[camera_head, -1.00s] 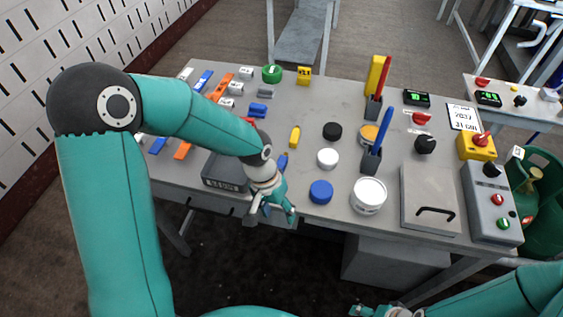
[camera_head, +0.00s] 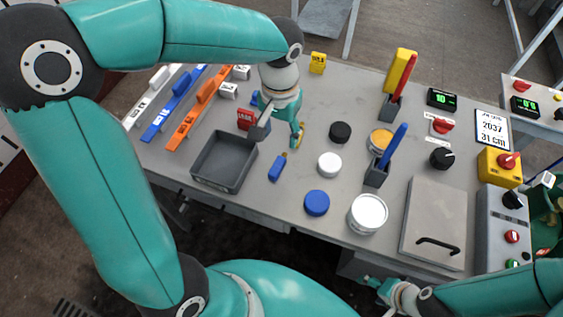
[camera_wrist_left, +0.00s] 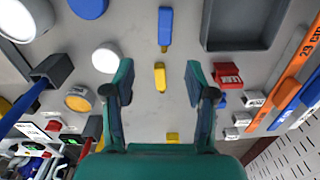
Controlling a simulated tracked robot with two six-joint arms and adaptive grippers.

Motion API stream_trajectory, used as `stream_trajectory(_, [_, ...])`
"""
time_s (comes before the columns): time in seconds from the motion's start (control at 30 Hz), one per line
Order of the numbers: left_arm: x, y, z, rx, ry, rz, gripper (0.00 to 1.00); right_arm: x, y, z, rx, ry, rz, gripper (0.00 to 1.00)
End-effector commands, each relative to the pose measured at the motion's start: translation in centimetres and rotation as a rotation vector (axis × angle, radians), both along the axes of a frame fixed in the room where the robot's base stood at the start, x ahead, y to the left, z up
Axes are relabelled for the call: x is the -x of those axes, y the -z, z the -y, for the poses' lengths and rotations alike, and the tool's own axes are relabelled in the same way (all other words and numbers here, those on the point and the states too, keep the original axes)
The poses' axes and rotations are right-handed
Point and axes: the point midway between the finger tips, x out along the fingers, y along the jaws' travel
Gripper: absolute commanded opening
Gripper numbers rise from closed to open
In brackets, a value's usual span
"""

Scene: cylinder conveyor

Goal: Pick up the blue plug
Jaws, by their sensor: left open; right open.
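A small blue plug (camera_head: 277,169) lies on the table just right of the grey tray. It also shows in the left wrist view (camera_wrist_left: 165,27), beyond my fingertips at the top centre. My left gripper (camera_head: 281,132) is open and empty over the table, farther back than the blue plug. In the left wrist view its two fingers (camera_wrist_left: 160,84) stand apart, with a yellow plug (camera_wrist_left: 160,77) showing in the gap between them. In the head view the yellow plug (camera_head: 302,130) is partly hidden behind a finger. My right gripper (camera_head: 369,286) is open at the bottom, off the table's front edge.
The grey tray (camera_head: 195,170) stands left of the blue plug, with a red block (camera_head: 246,119) behind it. A blue round cap (camera_head: 317,203), a white cap (camera_head: 330,165) and a black cap (camera_head: 340,132) stand to the right. The table's front edge is close.

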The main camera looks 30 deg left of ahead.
Motion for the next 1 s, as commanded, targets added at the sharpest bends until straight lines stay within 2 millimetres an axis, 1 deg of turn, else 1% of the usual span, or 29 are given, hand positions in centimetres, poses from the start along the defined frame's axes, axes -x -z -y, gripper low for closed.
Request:
stream_trajectory(0.03, [0.3, 1.2, -0.3, 0.001, -0.006, -0.007, 0.56, 0.0, 0.1, 0.0, 0.000, 0.000, 0.000, 0.69])
stream_trajectory(0.2, [0.6, 5.0, -0.7, 0.001, -0.019, -0.008, 0.56, 0.0, 0.1, 0.0, 0.000, 0.000, 0.000, 0.69])
stream_trajectory(0.33, [0.7, 7.4, -0.8, 0.002, -0.023, -0.007, 0.56, 0.0, 0.2, 0.0, 0.000, 0.000, 0.001, 0.69])
stream_trajectory(0.43, [0.7, 8.7, -0.8, 0.002, -0.023, -0.005, 0.56, 0.0, 0.2, 0.0, 0.000, -0.001, 0.001, 0.69])
stream_trajectory(0.67, [0.8, 10.0, -0.9, 0.002, -0.024, -0.004, 0.56, 0.0, 0.1, 0.0, 0.000, -0.001, 0.001, 0.69])
stream_trajectory(0.77, [1.1, 11.0, -0.9, 0.002, -0.024, -0.006, 0.56, 0.0, -0.1, 0.0, 0.000, -0.001, 0.001, 0.69])
stream_trajectory(0.87, [1.5, 12.6, -1.0, 0.003, -0.024, -0.008, 0.56, 0.0, -0.3, 0.0, 0.000, 0.000, 0.001, 0.69])
stream_trajectory(0.9, [1.4, 13.2, -1.0, 0.003, -0.023, -0.006, 0.56, 0.0, -0.2, 0.0, 0.000, 0.000, 0.001, 0.69])
stream_trajectory(1.0, [1.4, 14.3, -1.0, 0.003, -0.023, -0.004, 0.56, 0.0, -0.2, 0.0, 0.000, -0.001, 0.001, 0.69])
